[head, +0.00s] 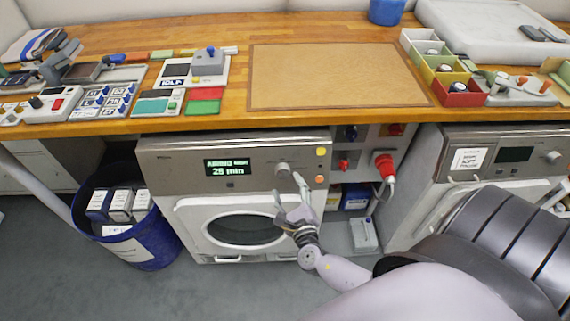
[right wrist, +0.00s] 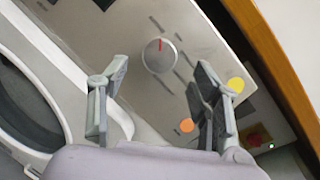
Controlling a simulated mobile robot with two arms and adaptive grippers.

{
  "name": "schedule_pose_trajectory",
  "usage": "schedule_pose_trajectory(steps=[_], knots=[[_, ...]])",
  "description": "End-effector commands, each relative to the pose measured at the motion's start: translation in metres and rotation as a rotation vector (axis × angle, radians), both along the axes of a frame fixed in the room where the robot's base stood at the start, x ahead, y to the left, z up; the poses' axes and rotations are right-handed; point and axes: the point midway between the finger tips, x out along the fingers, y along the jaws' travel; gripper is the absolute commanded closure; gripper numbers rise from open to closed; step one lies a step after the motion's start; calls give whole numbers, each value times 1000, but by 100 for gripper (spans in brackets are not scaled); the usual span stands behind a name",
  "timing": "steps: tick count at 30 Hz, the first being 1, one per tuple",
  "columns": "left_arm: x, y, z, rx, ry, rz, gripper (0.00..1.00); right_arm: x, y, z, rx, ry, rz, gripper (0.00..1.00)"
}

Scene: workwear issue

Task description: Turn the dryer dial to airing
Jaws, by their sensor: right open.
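The dryer (head: 180,215) stands under the wooden counter, its round door below a front panel. Its dark display (head: 226,168) shows green text that reads as "AIRING", a smaller unclear word, and "25 min". The round grey dial (head: 282,168) is right of the display. In the right wrist view the dial (right wrist: 160,56) has a red mark pointing up in the picture, with short printed marks around it. My right gripper (head: 288,188) is open and empty just below the dial; in the wrist view its fingers (right wrist: 162,82) are apart, with the dial beyond and between them. My left gripper is not seen.
Yellow and orange buttons (head: 320,165) sit right of the dial. A red plug (head: 384,164) sticks out farther right, beside a second machine (head: 440,165). A blue bin (head: 150,245) stands at the left. The counter edge (head: 300,122) overhangs the panel.

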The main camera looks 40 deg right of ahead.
Motion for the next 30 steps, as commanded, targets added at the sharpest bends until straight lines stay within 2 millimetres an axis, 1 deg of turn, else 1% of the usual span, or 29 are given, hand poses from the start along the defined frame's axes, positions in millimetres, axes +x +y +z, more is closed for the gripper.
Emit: schedule_pose_trajectory(steps=[1, 6, 9, 12, 16, 30], knots=[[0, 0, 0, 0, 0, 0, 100, -12, 4, 0, 0, 4, 2, 42], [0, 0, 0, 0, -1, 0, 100, -44, 15, 4, 1, 2, 2, 42], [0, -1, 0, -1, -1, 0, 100, -56, 20, 5, 0, 1, 2, 42], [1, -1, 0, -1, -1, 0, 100, -64, 22, 6, -1, 1, 1, 42], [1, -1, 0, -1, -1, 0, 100, -68, 24, 6, 0, 0, 1, 42], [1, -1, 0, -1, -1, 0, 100, -67, 23, 6, -1, 0, 1, 42]])
